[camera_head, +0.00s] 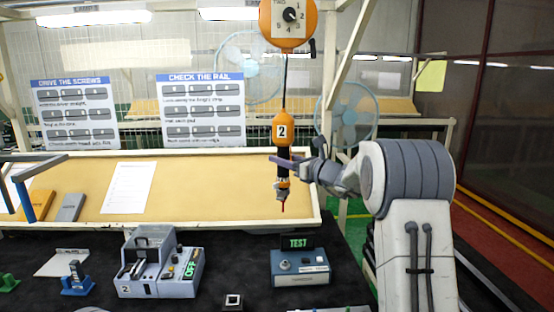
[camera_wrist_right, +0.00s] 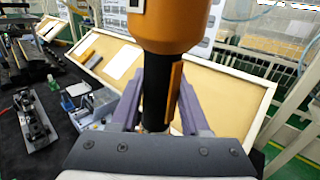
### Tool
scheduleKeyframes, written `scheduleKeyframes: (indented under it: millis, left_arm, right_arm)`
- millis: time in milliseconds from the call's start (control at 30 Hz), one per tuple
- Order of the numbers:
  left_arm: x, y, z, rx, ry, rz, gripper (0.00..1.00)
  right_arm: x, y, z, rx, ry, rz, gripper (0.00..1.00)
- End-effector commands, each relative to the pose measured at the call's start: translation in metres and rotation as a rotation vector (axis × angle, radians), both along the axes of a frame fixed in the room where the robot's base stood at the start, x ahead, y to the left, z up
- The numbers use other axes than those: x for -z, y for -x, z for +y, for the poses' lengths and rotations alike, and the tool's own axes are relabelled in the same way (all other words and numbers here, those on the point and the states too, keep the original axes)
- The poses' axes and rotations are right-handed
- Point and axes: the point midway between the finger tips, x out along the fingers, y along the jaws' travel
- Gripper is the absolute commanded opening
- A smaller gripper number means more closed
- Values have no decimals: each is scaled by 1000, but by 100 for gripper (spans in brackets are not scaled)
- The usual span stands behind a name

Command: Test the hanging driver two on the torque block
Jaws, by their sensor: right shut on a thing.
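The hanging driver two (camera_head: 282,130) has an orange top marked 2 and a black grip. It hangs upright on a cable from an orange reel with a dial (camera_head: 289,16). My right gripper (camera_head: 283,161) is shut around its black grip, and in the right wrist view the purple fingers (camera_wrist_right: 158,105) stand either side of the driver (camera_wrist_right: 172,25). The torque block (camera_head: 299,268) is a blue-grey box with a green TEST display and a round socket on its top left. The driver's red tip is in the air above and behind it, apart from it. My left gripper is not in view.
A grey fixture (camera_head: 160,268) marked 2, showing OFF, stands left of the block on the dark bench. A small square part (camera_head: 233,300) lies between them at the front. A tan sloped board (camera_head: 215,185) with a paper sheet (camera_head: 128,188) runs behind. Two instruction signs stand at the back.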

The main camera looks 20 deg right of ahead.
Motion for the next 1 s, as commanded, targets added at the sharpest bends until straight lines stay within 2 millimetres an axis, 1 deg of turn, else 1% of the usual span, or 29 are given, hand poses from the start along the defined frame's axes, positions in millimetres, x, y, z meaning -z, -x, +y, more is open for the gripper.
scheduleKeyframes:
  millis: [33, 200, 467, 500, 767, 833, 1000]
  left_arm:
    - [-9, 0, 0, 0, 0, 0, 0]
    - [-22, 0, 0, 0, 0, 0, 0]
    - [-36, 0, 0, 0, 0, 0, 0]
    - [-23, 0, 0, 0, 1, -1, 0]
    - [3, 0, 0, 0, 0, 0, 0]
    - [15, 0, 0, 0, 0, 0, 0]
    - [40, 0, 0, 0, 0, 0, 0]
  right_arm:
    - [-3, -10, -7, 2, -1, 0, 0]
    - [-2, -33, -20, 1, -2, -1, 0]
    - [-2, -54, -33, 2, -3, -4, 0]
    - [10, -54, -32, 1, -2, -5, 0]
    - [36, -53, -32, 1, -2, -4, 0]
    - [49, -53, -32, 1, -2, -4, 0]
    - [75, -53, -32, 1, -1, -3, 0]
